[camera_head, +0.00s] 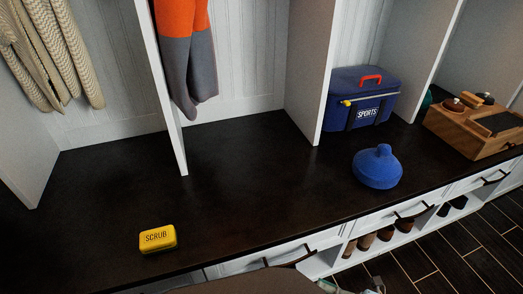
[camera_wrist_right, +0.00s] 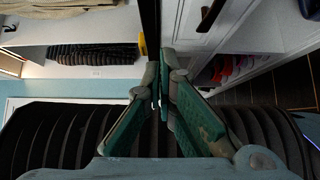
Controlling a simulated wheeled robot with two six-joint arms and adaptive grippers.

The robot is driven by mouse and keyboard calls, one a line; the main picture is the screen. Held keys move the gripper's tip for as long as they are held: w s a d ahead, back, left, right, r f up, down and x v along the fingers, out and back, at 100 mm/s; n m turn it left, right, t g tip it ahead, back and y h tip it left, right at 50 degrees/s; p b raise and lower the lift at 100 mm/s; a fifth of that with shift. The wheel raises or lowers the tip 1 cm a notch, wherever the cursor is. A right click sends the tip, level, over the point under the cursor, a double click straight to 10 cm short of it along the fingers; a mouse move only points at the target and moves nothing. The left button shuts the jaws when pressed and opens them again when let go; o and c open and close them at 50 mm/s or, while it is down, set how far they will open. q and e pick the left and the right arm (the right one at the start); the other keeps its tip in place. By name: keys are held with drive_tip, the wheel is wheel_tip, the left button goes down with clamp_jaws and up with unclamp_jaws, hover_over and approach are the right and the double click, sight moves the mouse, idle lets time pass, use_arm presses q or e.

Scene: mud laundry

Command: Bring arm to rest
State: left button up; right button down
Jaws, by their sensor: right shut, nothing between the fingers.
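My right gripper (camera_wrist_right: 161,92) fills the middle of the right wrist view, its green-padded fingers together with nothing between them. In the head view only small bits of my right gripper (camera_head: 375,286) show at the bottom edge, in front of the bench and below its top. It is apart from the things on the bench. My left gripper is in neither view.
The dark bench top (camera_head: 250,190) holds a yellow SCRUB box (camera_head: 157,238), a blue lidded pot (camera_head: 377,167), a blue SPORTS box (camera_head: 362,97) and a wooden box (camera_head: 470,125). Drawers (camera_head: 400,212) and shoe cubbies lie below. The bench middle is clear.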

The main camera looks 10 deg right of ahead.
drive_tip(key=w+d+f+m+t+h, duration=0.1)
drive_tip(key=w+d+f+m+h, duration=0.3)
drive_tip(key=d+m+h, duration=0.25)
drive_tip(key=w+d+f+m+h, duration=0.3)
drive_tip(key=d+f+m+h, duration=0.25)
drive_tip(key=m, duration=0.25)
drive_tip(key=s+a+f+m+g+h, duration=0.35)
drive_tip(key=s+f+m+g, duration=0.45)
drive_tip(key=s+m, duration=0.3)
drive_tip(key=s+a+m+g+y+p, duration=0.1)
drive_tip(key=s+a+m+p, duration=0.2)
drive_tip(key=a, duration=0.5)
use_arm(q)
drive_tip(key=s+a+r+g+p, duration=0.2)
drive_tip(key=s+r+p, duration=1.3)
drive_tip(key=p, duration=1.1)
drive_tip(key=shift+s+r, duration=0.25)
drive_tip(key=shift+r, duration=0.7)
use_arm(e)
drive_tip(key=s+d+r+g, duration=0.2)
drive_tip(key=s+r, duration=1.4)
drive_tip(key=shift+s+d+n, duration=0.15)
drive_tip(key=shift+d+n, duration=0.15)
drive_tip(key=shift+n, duration=0.15)
